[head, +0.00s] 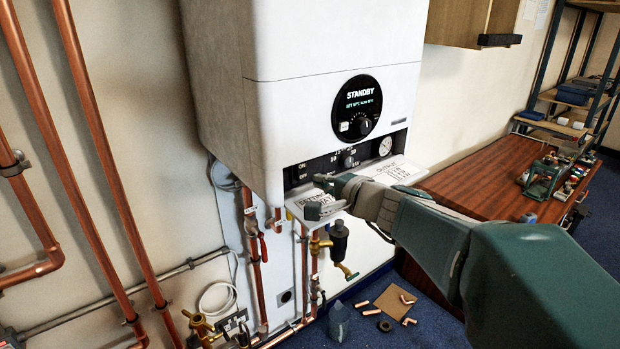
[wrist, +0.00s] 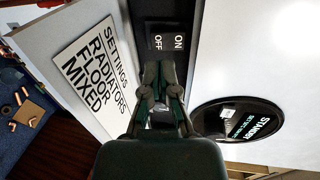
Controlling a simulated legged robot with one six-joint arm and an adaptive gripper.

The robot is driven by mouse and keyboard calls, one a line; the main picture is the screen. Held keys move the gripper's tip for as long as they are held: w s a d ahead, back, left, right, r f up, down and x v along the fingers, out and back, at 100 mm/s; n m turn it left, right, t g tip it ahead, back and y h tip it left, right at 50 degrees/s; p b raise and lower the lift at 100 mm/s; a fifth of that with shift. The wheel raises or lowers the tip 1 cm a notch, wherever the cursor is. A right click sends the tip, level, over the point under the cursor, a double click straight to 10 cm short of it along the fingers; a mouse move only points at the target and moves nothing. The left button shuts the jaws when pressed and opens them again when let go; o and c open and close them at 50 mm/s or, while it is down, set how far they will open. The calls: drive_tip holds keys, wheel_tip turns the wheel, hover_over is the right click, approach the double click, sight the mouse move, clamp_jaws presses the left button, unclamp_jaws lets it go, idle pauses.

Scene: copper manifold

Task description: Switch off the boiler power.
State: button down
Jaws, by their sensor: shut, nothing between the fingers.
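The white boiler (head: 330,35) hangs on the wall, and its round black display (head: 357,107) is lit and reads STANDBY. The black power switch (head: 301,172), marked ON and OFF, sits at the left end of the dark control strip. The switch also shows in the wrist view (wrist: 168,41), just beyond my fingertips; which way it is set I cannot tell. My gripper (head: 319,195) is shut and empty, in front of and slightly below the switch. In the wrist view my gripper (wrist: 165,69) points at the switch's OFF end; contact is unclear.
A knob (head: 348,158) and a gauge (head: 385,146) lie right of the switch. A lettered white flap (head: 395,170) juts out below the strip. Copper pipes (head: 100,150) run along the left wall. A wooden bench (head: 480,180) stands to the right.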

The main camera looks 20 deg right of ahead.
sight(305, 176)
drive_tip(key=shift+x, duration=2)
drive_tip(key=shift+w+a, duration=0.1)
drive_tip(key=shift+w, duration=0.05)
drive_tip(key=shift+f, duration=0.1)
